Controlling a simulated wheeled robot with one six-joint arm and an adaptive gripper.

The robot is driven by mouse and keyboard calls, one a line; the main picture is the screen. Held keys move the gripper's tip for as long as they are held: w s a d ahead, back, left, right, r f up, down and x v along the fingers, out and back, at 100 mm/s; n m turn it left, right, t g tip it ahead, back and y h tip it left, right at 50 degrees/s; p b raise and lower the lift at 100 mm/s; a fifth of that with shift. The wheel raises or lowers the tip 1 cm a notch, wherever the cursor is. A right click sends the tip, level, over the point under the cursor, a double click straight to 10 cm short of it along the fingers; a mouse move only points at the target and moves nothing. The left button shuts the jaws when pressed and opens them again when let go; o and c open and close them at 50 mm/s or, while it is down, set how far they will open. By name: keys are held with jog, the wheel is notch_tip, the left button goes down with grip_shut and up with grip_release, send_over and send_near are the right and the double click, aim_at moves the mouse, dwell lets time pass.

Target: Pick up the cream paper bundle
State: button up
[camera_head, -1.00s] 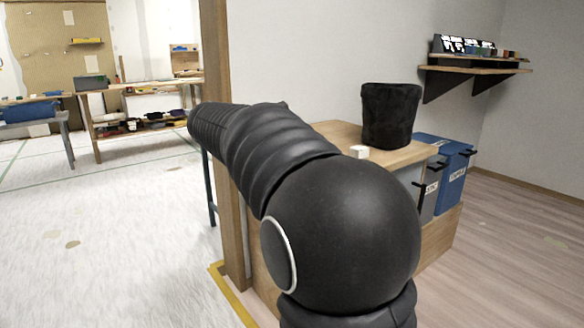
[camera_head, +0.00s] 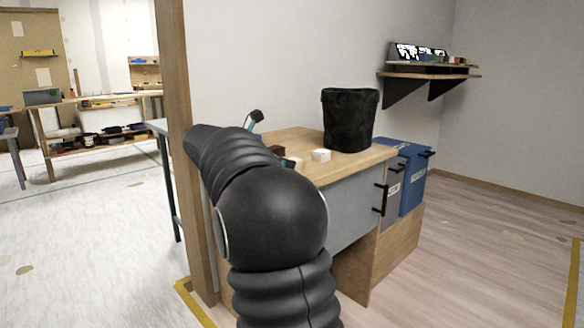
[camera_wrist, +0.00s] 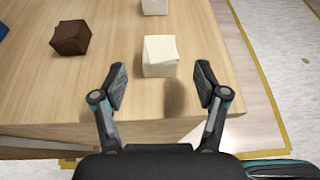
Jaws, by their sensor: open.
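In the wrist view, a cream paper bundle (camera_wrist: 160,55), a small block with a folded top, sits on the wooden tabletop (camera_wrist: 110,75). My gripper (camera_wrist: 161,72) is open and empty, with one finger to each side of the line to this bundle. The bundle appears just beyond the fingertips, and I cannot tell the height gap. A second pale block (camera_wrist: 154,6) is cut off at the top edge. In the head view, a pale block (camera_head: 321,155) shows on the desk, and another (camera_head: 292,163) is partly hidden by my arm.
A dark brown block (camera_wrist: 70,35) lies left of the bundle. A black bin (camera_head: 350,120) stands on the desk (camera_head: 376,154). A wooden post (camera_head: 172,110) rises beside my arm. Blue and grey boxes (camera_head: 412,180) stand at the desk's right. The floor at right is clear.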

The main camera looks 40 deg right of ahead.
jog(key=x, duration=0.2)
jog(key=b+x, duration=0.1)
jog(key=x, duration=0.2)
jog(key=shift+d+r, duration=0.2)
jog(key=c, duration=1)
